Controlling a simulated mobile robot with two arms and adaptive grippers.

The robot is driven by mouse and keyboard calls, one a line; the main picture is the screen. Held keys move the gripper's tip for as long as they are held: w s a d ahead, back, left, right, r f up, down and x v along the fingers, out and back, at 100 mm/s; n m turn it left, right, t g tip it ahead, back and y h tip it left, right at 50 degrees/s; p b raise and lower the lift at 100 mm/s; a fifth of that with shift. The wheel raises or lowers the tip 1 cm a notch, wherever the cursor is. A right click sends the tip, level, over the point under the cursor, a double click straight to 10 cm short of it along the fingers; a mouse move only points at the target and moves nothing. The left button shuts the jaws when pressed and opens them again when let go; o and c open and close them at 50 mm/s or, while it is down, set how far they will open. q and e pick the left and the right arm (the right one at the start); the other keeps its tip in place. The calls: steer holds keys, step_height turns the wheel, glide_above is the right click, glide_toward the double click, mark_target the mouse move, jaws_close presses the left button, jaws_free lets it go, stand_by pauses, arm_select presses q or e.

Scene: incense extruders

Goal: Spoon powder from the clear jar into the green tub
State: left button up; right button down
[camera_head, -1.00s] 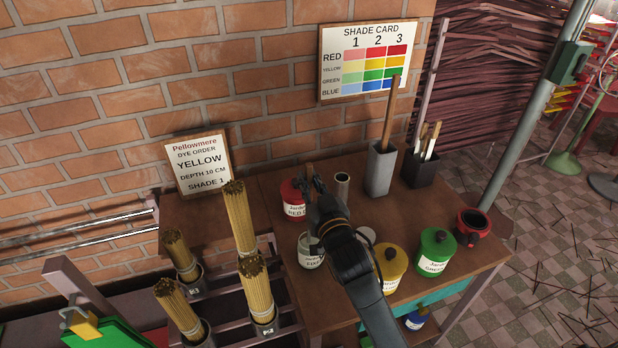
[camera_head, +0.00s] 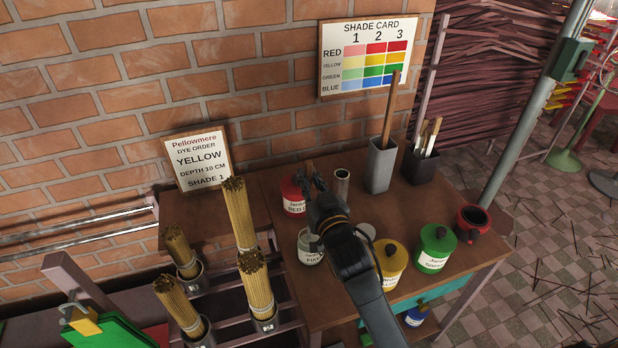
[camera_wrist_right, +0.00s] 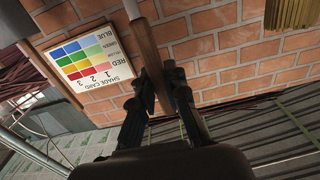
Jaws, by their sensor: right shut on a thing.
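The clear jar (camera_head: 310,246), with a white label, stands on the wooden table, partly hidden by my right arm. The green tub (camera_head: 436,248), with a dark knob on top, stands to the right of the arm. My right gripper (camera_head: 316,184) is above the table near the clear jar. In the right wrist view its fingers (camera_wrist_right: 160,88) are shut on a wooden handle (camera_wrist_right: 149,48). My left gripper is not in view.
A red tub (camera_head: 293,197), a metal cylinder (camera_head: 341,183) and a yellow tub (camera_head: 392,263) stand close around the arm. A grey holder (camera_head: 380,168) with a tall stick and a dark holder (camera_head: 420,166) stand behind. A red pot (camera_head: 471,223) is at the right edge.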

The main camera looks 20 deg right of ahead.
step_height(320, 180, up, 15)
steer(key=p, duration=1.4)
steer(key=shift+r+p, duration=0.15)
steer(key=shift+p, duration=0.25)
